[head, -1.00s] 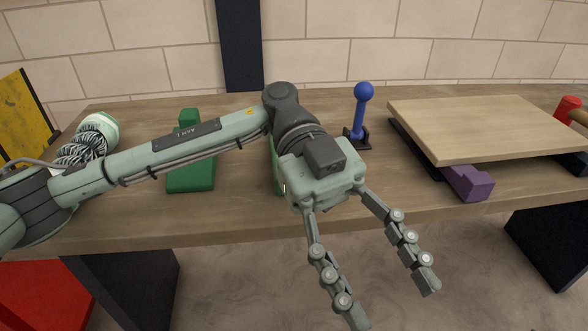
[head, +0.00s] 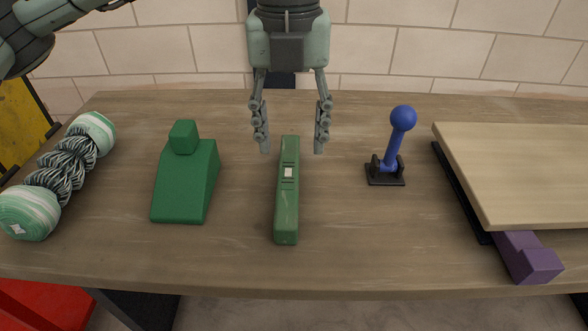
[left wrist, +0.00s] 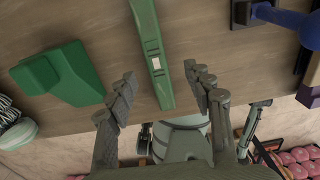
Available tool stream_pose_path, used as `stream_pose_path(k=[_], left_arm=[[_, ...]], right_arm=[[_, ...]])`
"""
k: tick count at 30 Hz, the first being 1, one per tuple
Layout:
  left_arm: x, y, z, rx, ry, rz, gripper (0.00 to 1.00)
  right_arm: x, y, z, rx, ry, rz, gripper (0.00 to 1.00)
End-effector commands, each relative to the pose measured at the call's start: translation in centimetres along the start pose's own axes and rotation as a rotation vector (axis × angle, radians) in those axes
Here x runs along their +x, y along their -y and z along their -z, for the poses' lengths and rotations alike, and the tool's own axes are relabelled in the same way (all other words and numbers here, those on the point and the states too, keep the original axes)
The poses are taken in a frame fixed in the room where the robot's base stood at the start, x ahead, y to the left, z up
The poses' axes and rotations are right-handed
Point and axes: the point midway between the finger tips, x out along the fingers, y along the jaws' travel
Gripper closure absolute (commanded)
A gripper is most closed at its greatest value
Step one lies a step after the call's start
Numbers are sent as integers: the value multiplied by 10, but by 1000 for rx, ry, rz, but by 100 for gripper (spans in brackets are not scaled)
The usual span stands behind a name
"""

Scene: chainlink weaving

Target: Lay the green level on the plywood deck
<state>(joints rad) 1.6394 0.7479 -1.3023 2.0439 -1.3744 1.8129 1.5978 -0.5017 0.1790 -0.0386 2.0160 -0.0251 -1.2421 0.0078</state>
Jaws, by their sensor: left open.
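The green level (head: 287,205) lies on the wooden table, its long side running from front to back. It also shows in the left wrist view (left wrist: 146,35), between the spread fingers. The plywood deck (head: 520,165) is a pale board raised above the table at the right. My left gripper (head: 291,150) is open and empty, pointing down over the level's far end with one finger to each side. The fingers appear apart from the level. My right gripper is in neither view.
A green wedge-shaped block (head: 186,180) stands left of the level. A blue ball-topped lever (head: 398,140) stands between level and deck. A purple block (head: 525,258) sticks out under the deck's front. A striped yarn-like roll (head: 65,170) lies far left.

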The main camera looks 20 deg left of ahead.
Motion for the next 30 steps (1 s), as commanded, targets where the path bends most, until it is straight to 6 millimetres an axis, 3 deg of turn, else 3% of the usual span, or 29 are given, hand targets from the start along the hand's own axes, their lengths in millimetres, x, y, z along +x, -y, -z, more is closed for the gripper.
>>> stream_pose_path(k=[16,26,30], left_arm=[[69,-8,6,-12,2,-16,48],[76,-7,6,-10,3,-13,48],[76,-7,6,-10,3,-13,66]], right_arm=[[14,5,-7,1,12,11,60],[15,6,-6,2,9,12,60],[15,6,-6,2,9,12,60]])
